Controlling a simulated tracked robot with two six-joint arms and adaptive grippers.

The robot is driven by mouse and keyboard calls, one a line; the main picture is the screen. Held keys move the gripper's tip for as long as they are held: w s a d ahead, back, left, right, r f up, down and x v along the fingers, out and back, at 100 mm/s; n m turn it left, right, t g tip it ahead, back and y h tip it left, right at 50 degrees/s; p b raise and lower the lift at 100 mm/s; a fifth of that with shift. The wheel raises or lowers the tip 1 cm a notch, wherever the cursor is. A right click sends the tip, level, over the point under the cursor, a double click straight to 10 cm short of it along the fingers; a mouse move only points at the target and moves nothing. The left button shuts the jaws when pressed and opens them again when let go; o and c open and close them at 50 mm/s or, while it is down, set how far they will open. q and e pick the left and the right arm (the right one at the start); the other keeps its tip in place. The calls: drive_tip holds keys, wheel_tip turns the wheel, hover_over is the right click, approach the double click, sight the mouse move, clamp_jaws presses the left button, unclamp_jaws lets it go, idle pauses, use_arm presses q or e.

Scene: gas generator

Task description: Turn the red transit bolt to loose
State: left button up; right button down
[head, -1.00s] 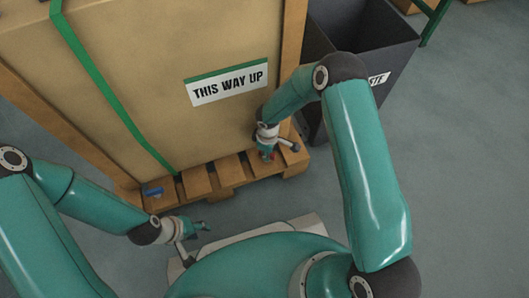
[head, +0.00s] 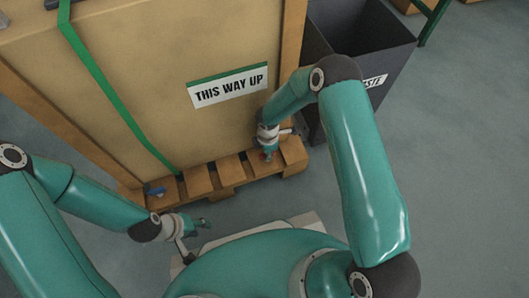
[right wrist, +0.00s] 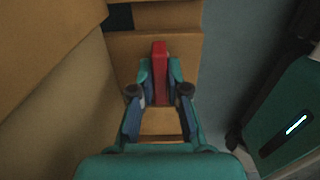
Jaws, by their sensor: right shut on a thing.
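The red transit bolt (right wrist: 159,68) shows in the right wrist view as an upright red bar between my right fingertips. In the head view only a bit of the red bolt (head: 267,156) shows at the pallet's right front, mostly hidden by the gripper. My right gripper (head: 268,151) points down there, and in the right wrist view its fingers (right wrist: 160,85) close on the bar from both sides. My left gripper (head: 204,224) hangs empty in front of the pallet, apart from everything; its finger gap is too small to judge.
A large crate (head: 160,90) marked THIS WAY UP, with a green strap (head: 110,90), stands on a wooden pallet (head: 230,172). A blue part (head: 155,191) sits at the pallet's left front. A dark waste bin (head: 375,45) stands right of the crate. Floor at right is clear.

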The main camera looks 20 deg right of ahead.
drive_tip(key=shift+a, duration=0.15)
drive_tip(key=c, duration=1.2)
unclamp_jaws()
drive_tip(key=shift+o, duration=0.2)
drive_tip(key=shift+r, duration=0.15)
wheel_tip(320, 180, up, 12)
drive_tip(key=shift+f, duration=0.2)
